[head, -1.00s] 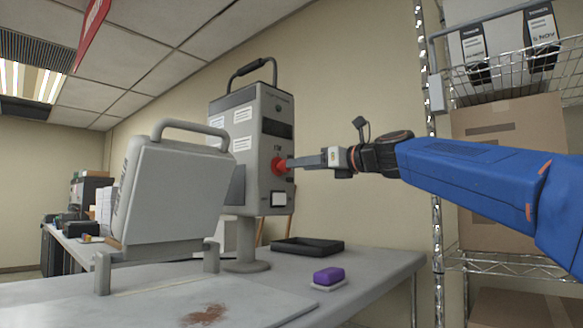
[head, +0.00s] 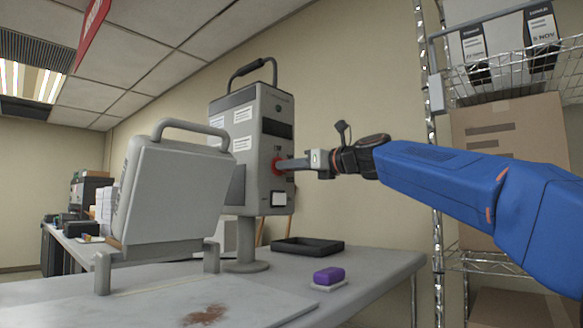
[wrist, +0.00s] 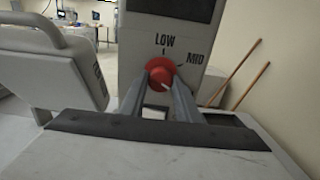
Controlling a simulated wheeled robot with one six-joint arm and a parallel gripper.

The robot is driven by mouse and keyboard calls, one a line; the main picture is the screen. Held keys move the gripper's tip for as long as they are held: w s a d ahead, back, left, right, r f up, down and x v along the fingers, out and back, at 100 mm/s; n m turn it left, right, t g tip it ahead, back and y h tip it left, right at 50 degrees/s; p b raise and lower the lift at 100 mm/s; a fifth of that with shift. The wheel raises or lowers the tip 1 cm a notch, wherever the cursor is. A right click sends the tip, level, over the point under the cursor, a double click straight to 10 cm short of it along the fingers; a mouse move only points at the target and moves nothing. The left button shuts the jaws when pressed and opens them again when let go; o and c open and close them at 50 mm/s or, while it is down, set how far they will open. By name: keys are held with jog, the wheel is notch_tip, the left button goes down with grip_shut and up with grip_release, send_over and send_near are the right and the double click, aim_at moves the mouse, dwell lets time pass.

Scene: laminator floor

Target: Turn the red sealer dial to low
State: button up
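The red dial (wrist: 161,74) sits on the front of a grey sealer (head: 243,148). In the wrist view, LOW is printed above the dial and MID to its upper right. A short pale mark shows on the dial's lower right part. In the head view the dial (head: 277,165) is partly hidden behind my fingers. My gripper (head: 283,165) reaches it from the right. In the wrist view my gripper's fingers (wrist: 161,82) stand apart, one on each side of the dial. I cannot tell whether they touch it.
A pale grey press with a handle (head: 178,190) stands left of the sealer. A black tray (head: 307,246) and a purple block (head: 328,275) lie on the grey table (head: 375,267). A wire rack with boxes (head: 510,150) stands at the right.

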jog(key=shift+n, duration=0.4)
jog(key=n, duration=2.3)
jog(key=shift+w, duration=0.1)
dwell(0.4)
jog(key=o, duration=1)
jog(key=shift+o, duration=0.2)
jog(key=shift+r, duration=0.1)
jog(key=shift+d, duration=0.15)
